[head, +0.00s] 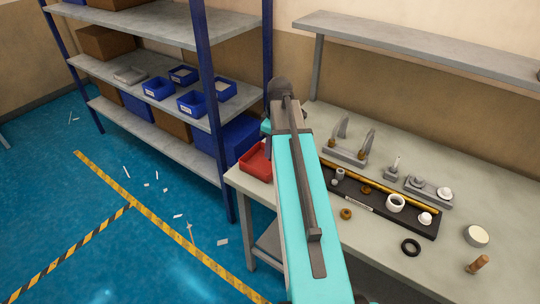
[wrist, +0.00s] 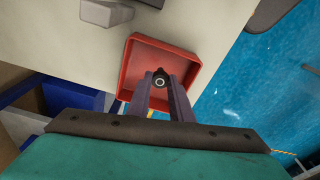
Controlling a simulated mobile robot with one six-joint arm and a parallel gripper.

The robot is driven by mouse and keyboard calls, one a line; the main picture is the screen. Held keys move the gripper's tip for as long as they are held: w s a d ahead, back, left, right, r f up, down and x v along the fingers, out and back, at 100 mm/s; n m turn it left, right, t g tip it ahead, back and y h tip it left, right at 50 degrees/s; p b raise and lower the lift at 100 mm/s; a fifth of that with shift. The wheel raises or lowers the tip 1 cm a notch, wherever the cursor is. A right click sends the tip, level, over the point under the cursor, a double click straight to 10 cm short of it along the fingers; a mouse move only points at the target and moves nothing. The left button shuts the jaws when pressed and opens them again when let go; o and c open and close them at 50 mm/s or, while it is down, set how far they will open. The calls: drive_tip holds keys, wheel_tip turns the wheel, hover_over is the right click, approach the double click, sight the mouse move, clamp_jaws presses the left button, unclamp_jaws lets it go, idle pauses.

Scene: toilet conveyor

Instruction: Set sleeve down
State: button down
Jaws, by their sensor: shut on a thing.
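My gripper (wrist: 162,88) is shut on a small dark round piece with a pale ring on its end, apparently the sleeve (wrist: 160,79). The fingers point into the red tray (wrist: 188,54) in the wrist view, and the piece appears over the tray's floor. I cannot tell whether it touches the floor. In the head view the red tray (head: 257,163) stands at the table's left end, partly behind my arm. My fingers and the held piece are hidden there.
The grey workbench (head: 450,145) holds a black parts tray (head: 378,216) with several small parts, metal fixtures (head: 345,150), a black ring (head: 410,247) and a wooden-handled tool (head: 478,264). A shelf rack with blue bins (head: 192,103) stands left. Debris litters the blue floor.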

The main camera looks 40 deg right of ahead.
idle(0.3)
drive_tip(key=shift+f+p, duration=0.5)
drive_tip(key=shift+f, duration=1.35)
drive_tip(key=shift+f, duration=0.2)
drive_tip(key=c, duration=1.6)
unclamp_jaws()
drive_tip(key=shift+r, duration=0.25)
drive_tip(key=shift+s+d+r+b, duration=0.15)
drive_tip(key=shift+r+b, duration=0.25)
drive_tip(key=shift+r, duration=1.55)
drive_tip(key=shift+s+d+r+b, duration=0.1)
drive_tip(key=shift+s+r+b, duration=0.3)
drive_tip(key=shift+r, duration=1.6)
drive_tip(key=shift+s+d+r+b, duration=0.1)
drive_tip(key=shift+r+b, duration=0.35)
drive_tip(key=shift+r, duration=1.5)
drive_tip(key=shift+r, duration=0.15)
